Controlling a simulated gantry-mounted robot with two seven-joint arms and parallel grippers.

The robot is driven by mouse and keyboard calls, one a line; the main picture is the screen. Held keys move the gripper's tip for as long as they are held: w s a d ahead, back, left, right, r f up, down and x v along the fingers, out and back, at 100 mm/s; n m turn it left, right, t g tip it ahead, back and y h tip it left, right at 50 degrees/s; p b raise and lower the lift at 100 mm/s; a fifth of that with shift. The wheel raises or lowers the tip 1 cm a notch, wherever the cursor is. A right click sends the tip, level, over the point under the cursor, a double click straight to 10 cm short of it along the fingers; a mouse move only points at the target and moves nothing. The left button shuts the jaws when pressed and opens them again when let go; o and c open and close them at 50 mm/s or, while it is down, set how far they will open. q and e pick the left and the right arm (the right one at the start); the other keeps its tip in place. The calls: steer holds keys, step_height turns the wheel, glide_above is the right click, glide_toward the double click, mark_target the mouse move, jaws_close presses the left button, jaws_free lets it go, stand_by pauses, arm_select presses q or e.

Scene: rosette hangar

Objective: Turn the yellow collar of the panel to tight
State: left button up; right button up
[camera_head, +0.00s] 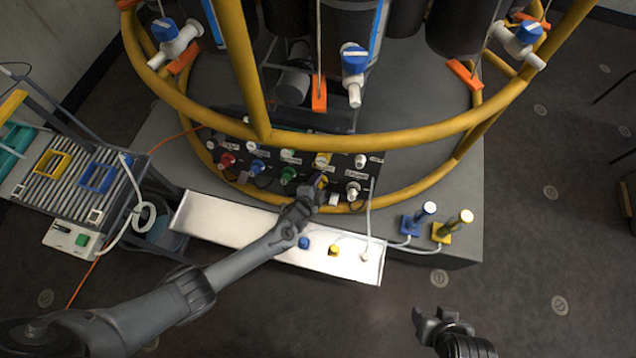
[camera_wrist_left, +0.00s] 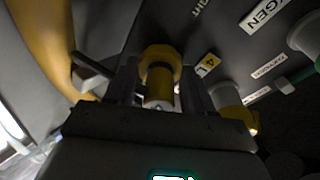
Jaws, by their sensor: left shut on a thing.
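The panel (camera_head: 268,168) stands behind the yellow ring rail, with rows of coloured valves and white labels. The yellow collar (camera_wrist_left: 160,62) shows in the left wrist view between the two fingers of my left gripper (camera_wrist_left: 158,88), beside a yellow tag marked 4. My left gripper (camera_head: 318,186) is shut on this collar at the panel's lower right and hides much of it in the head view. The collar's turn angle cannot be read. My right gripper (camera_head: 430,318) is at the lower right, away from the panel; its jaw opening is unclear.
A yellow rail (camera_head: 330,142) curves in front of and above the panel. A white tray (camera_head: 225,218) with small coloured knobs lies below my left arm. Blue (camera_head: 411,224) and yellow (camera_head: 441,233) posts with hoses stand to the right. A roller cart (camera_head: 72,182) stands left.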

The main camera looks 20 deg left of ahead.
arm_select(q)
steer(key=shift+m+p, duration=0.3)
steer(key=shift+m, duration=0.5)
steer(key=o, duration=1)
steer(key=shift+o, duration=0.2)
steer(key=p+v, duration=0.6)
steer(key=v, duration=0.4)
steer(key=shift+s+r, duration=0.25)
steer(key=shift+r, duration=0.05)
steer(key=shift+s, duration=0.1)
